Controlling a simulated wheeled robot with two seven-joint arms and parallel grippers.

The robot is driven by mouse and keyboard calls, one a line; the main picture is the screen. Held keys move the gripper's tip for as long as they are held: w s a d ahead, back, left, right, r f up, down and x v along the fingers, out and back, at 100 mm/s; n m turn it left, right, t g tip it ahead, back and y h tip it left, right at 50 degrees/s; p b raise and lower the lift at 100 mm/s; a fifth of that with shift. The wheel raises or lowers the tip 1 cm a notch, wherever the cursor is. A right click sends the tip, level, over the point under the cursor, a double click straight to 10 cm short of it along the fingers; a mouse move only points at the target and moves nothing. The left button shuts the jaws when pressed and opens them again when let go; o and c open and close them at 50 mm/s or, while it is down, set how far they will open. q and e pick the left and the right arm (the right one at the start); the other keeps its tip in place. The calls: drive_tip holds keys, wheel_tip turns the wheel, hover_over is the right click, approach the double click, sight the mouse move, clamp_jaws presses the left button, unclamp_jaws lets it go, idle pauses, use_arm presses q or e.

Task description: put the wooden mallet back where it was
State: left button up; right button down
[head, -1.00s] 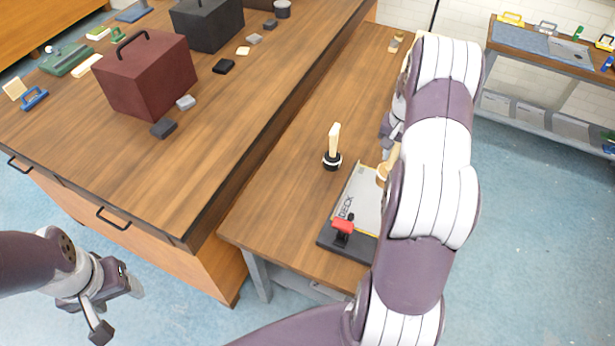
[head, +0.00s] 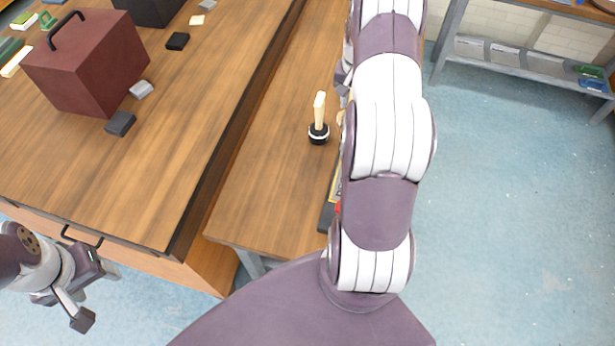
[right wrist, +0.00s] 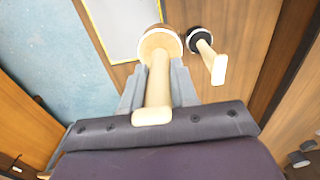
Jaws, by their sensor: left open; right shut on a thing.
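In the right wrist view, the wooden mallet (right wrist: 158,48) has a round tan head and a pale handle pointing toward the camera. My right gripper (right wrist: 157,85) is shut on its handle. I cannot tell whether the head touches the bench. A second mallet with a black head (right wrist: 202,42) stands beside it; in the head view it stands handle up (head: 319,120) on the low wooden bench (head: 265,190). My right arm hides most of the wooden mallet and the right gripper in the head view. My left gripper (head: 97,294) is open and empty, beside the higher table's front.
A pale sheet or board (right wrist: 122,25) lies next to the mallet head, mostly hidden in the head view. The higher table (head: 130,180) at left carries a dark red box (head: 85,65) and small blocks. Bench space left of the black-headed mallet is clear.

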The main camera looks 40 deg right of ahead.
drive_tip(key=f, duration=0.1)
drive_tip(key=f+b, duration=0.1)
drive_tip(key=f, duration=0.1)
drive_tip(key=w+f, duration=0.1)
drive_tip(key=shift+a+f+b, duration=0.15)
drive_tip(key=shift+a+b, duration=0.2)
drive_tip(key=shift+b, duration=0.05)
drive_tip(key=w+a+f+p, duration=0.2)
drive_tip(key=a+f+p, duration=0.3)
drive_tip(key=a+f, duration=0.5)
drive_tip(key=shift+a+f+p, duration=0.3)
drive_tip(key=shift+a+f, duration=0.1)
use_arm(q)
drive_tip(key=shift+w+r, duration=0.2)
drive_tip(key=shift+r, duration=0.35)
drive_tip(key=shift+w+r, duration=0.15)
drive_tip(key=shift+r, duration=0.4)
use_arm(e)
drive_tip(key=c, duration=0.9)
unclamp_jaws()
use_arm(q)
drive_tip(key=shift+r, duration=0.15)
use_arm(e)
drive_tip(key=shift+o, duration=0.2)
drive_tip(key=shift+r, duration=0.15)
